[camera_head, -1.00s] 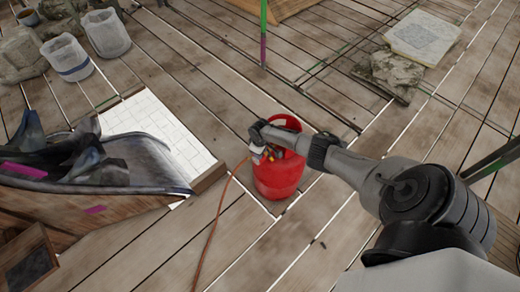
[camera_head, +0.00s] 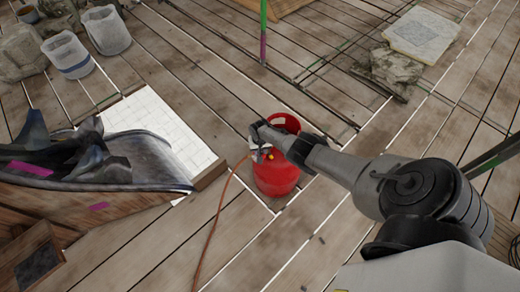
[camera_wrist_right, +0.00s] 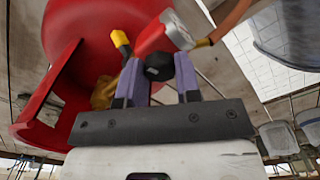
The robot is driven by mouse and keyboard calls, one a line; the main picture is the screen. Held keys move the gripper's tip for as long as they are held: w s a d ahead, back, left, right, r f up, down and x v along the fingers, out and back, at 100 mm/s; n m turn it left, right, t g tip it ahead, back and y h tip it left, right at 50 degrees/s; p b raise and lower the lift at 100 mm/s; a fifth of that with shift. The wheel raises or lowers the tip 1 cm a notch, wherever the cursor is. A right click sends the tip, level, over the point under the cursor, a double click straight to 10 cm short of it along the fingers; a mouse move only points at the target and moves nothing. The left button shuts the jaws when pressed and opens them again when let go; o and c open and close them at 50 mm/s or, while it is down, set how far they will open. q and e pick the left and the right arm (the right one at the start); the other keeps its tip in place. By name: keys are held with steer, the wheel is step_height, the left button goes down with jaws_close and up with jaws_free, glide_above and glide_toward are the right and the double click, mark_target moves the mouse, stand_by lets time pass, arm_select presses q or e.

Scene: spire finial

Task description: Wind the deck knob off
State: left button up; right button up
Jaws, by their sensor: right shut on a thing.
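A red gas cylinder (camera_head: 277,180) stands on the plank deck with an open red collar around its top. In the right wrist view its red collar (camera_wrist_right: 88,45) fills the left side, with a brass-coloured valve part (camera_wrist_right: 104,93) inside. My right gripper (camera_head: 260,134) is at the cylinder's top. Its two purple-grey fingers (camera_wrist_right: 160,72) are shut on a small black knob (camera_wrist_right: 159,64). A red and white fitting (camera_wrist_right: 176,30) and a yellow-tipped part (camera_wrist_right: 121,41) sit close beyond the knob. In the head view the gripper hides the knob. My left gripper is not in view.
An orange hose (camera_head: 221,213) runs from the cylinder across the deck. A white tiled panel (camera_head: 170,130) and a dark curved structure (camera_head: 110,165) lie to the left. Buckets (camera_head: 105,30) stand at the back left. Stone slabs (camera_head: 422,35) lie at the back right.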

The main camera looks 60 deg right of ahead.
steer(key=shift+m, duration=1)
steer(key=o, duration=0.9)
steer(key=shift+o, duration=0.2)
